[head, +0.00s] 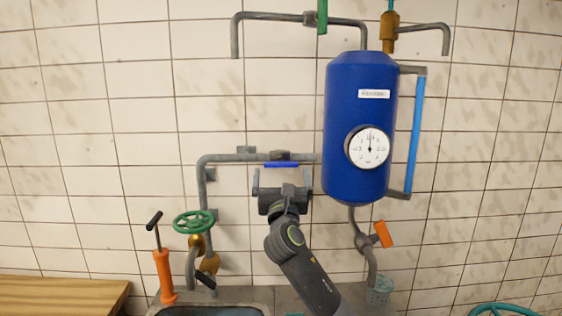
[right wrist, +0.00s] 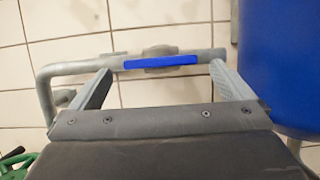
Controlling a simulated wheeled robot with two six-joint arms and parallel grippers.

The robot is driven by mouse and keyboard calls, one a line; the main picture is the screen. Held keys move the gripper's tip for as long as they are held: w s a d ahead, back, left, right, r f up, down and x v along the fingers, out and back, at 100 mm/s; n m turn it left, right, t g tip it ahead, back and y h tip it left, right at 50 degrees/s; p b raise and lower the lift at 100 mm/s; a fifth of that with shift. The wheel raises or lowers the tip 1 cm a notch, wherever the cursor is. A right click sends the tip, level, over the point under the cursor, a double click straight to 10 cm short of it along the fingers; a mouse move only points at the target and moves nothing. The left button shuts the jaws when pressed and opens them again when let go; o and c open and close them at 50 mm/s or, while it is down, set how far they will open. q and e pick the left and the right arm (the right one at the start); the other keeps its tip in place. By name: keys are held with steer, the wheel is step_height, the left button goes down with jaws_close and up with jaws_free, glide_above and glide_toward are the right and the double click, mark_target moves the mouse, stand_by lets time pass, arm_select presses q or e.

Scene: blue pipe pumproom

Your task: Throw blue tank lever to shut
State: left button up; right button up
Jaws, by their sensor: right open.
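The blue tank (head: 345,115) hangs on the tiled wall with a round white gauge (head: 370,147). A blue lever (head: 282,165) lies level along the grey horizontal pipe to the tank's left. In the right wrist view the blue lever (right wrist: 161,62) lies level in front of the pipe, between my finger tips in the picture. My right gripper (head: 282,178) is open, just below the lever, with a finger toward each end of it. I cannot tell whether a finger touches the lever or the pipe. My left gripper is not in view.
An orange lever (head: 383,234) sits on the pipe below the tank. A green handwheel (head: 194,222) and an orange hand pump (head: 164,272) stand at the lower left. A wooden bench (head: 60,295) is at the left edge. The wall left of the pipe is bare.

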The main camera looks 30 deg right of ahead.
mark_target(281, 163)
steer(key=shift+p+x, duration=0.45)
steer(key=shift+x, duration=2.05)
steer(key=shift+f, duration=0.1)
steer(key=c, duration=0.9)
